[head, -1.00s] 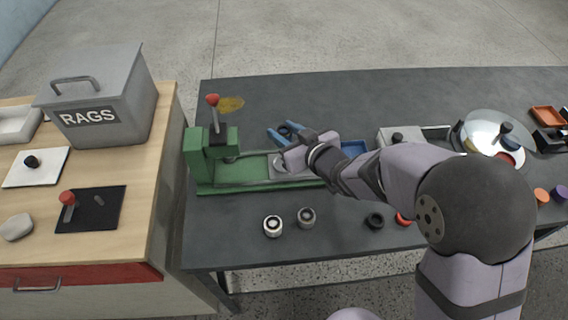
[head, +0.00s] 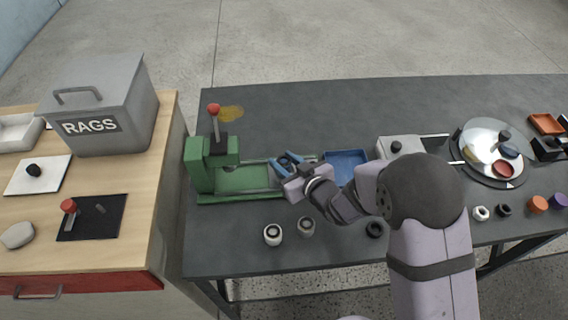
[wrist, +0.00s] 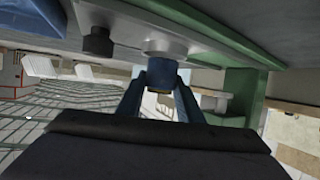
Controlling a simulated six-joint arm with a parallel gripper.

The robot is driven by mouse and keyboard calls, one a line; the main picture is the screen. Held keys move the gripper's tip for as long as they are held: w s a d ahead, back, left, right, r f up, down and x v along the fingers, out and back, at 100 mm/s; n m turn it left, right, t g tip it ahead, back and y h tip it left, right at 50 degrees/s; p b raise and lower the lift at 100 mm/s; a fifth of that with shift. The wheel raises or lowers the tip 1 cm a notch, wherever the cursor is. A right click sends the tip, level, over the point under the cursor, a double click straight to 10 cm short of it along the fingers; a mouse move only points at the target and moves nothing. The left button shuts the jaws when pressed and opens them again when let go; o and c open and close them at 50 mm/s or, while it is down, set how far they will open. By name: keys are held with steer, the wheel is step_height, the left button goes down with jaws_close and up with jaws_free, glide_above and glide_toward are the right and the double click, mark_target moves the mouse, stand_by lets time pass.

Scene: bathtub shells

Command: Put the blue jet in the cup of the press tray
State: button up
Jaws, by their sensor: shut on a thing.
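My gripper (head: 288,160) is over the right part of the green press's bed, its blue fingers shut. In the wrist view its fingers (wrist: 160,88) hold the blue jet (wrist: 161,74). A pale round collar (wrist: 165,47) stands directly beyond the jet, against the grey press tray (wrist: 135,22). I cannot tell whether this collar is the cup or part of the jet, nor how far the jet is in. A black knob (wrist: 98,40) sits on the tray beside it. In the head view my gripper hides the tray and the jet.
The green press (head: 208,165) has a red-knobbed lever (head: 213,110). Two pale ringed jets (head: 272,235) (head: 306,226) and a black ring (head: 374,230) lie in front. A blue tray (head: 347,165) and a turntable (head: 490,150) are to the right.

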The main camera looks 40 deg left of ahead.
steer(key=shift+f, duration=0.75)
steer(key=shift+f, duration=0.2)
steer(key=o, duration=1.1)
steer(key=shift+c, duration=0.2)
steer(key=shift+r, duration=0.1)
steer(key=shift+r, duration=0.2)
steer(key=shift+s+d, duration=0.1)
steer(key=shift+d, duration=0.2)
steer(key=b+v, duration=0.1)
steer(key=v, duration=1)
